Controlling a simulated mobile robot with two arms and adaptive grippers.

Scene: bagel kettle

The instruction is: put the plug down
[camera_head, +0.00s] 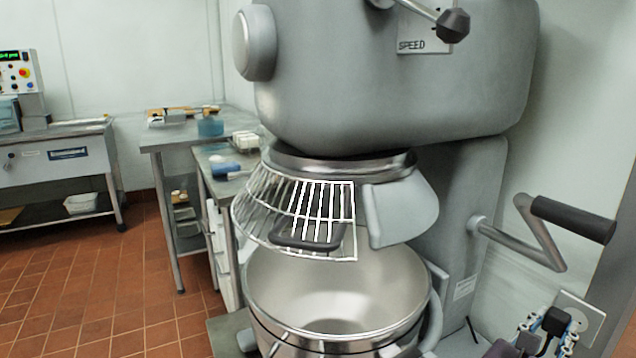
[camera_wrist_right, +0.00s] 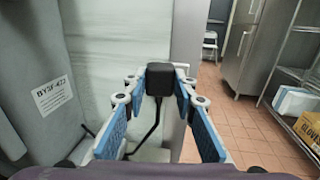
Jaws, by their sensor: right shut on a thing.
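The black plug (camera_wrist_right: 160,78) is between the fingertips of my right gripper (camera_wrist_right: 159,92), which is shut on it. Its dark cord hangs down between the fingers in the wrist view. In the head view the plug (camera_head: 555,320) and my right gripper (camera_head: 541,335) are at the lower right, in front of or beside a wall socket plate (camera_head: 584,318). I cannot tell whether the plug touches the plate. My left gripper is not in view.
A large grey mixer (camera_head: 390,80) with a wire guard (camera_head: 300,205) and steel bowl (camera_head: 335,285) fills the middle. A crank handle (camera_head: 570,218) juts out above my right gripper. A steel table (camera_head: 180,140) stands behind left. Tiled floor (camera_head: 60,290) is open at left.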

